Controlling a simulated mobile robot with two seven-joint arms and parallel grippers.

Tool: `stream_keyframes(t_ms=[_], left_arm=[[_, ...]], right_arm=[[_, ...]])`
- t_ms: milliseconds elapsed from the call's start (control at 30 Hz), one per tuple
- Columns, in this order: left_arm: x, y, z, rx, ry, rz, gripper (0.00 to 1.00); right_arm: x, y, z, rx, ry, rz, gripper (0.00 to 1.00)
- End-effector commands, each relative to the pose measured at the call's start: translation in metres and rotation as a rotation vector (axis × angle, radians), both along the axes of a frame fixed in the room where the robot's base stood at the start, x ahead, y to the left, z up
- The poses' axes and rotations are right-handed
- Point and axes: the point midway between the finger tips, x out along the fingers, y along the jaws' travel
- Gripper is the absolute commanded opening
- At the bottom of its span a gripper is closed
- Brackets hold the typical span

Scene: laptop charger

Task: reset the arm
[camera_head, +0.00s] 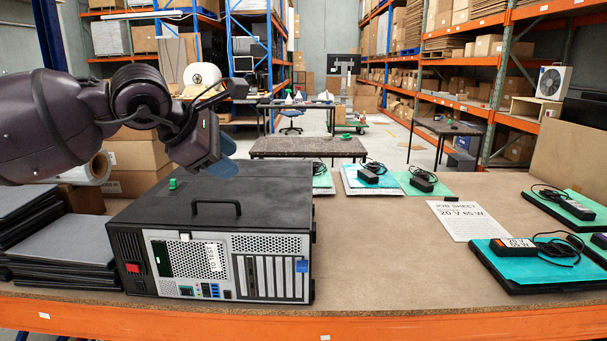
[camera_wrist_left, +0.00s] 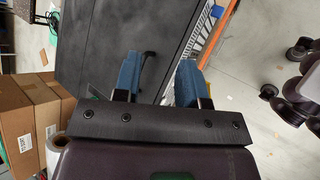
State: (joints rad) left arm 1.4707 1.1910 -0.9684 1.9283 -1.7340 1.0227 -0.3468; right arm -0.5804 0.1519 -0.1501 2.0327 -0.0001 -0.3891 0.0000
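My left arm comes in from the left in the head view. My left gripper (camera_head: 226,157) hangs above the black computer tower (camera_head: 190,205), near the tower's back right part. Its two blue fingers are spread apart with nothing between them, as the left wrist view also shows at the gripper (camera_wrist_left: 159,75). The tower's top and handle lie beyond the fingers in that view. My right gripper is in neither view.
Chargers lie on laptops or teal pads at the right, including a near charger (camera_head: 514,246) and a far one (camera_head: 422,184). A job sheet (camera_head: 465,219) reads 20 V 65 W. Dark laptops (camera_head: 65,240) are stacked at the left.

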Motion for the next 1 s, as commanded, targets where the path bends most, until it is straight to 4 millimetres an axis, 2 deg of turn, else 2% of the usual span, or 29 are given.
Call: stream_keyframes(t_ms=[33, 100, 200, 300, 400, 567, 667, 867, 1000], left_arm=[[-0.009, -0.021, 0.013, -0.12, 0.026, -0.04, 0.38], [-0.024, -0.051, 0.029, -0.303, 0.088, -0.097, 0.38], [-0.043, -0.086, 0.041, -0.571, 0.223, -0.155, 0.38], [-0.057, -0.108, 0.047, -0.844, 0.395, -0.176, 0.38], [-0.063, -0.119, 0.048, -1.113, 0.585, -0.158, 0.38], [-0.056, -0.115, 0.038, -1.474, 0.86, -0.066, 0.38], [-0.047, -0.105, 0.023, -1.673, 1.013, 0.02, 0.38], [-0.026, -0.075, -0.027, -2.023, 1.286, 0.244, 0.38], [-0.016, -0.05, -0.074, -2.237, 1.446, 0.428, 0.38]], right_arm=[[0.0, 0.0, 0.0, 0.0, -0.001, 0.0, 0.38], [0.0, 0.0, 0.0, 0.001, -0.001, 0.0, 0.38], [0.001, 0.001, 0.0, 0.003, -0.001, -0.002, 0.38], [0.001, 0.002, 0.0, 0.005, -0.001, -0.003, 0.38], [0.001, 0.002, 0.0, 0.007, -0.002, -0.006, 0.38], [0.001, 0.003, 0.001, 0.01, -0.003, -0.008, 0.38], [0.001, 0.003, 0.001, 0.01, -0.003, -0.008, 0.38], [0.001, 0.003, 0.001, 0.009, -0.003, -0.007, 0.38], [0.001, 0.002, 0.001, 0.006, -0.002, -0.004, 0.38]])
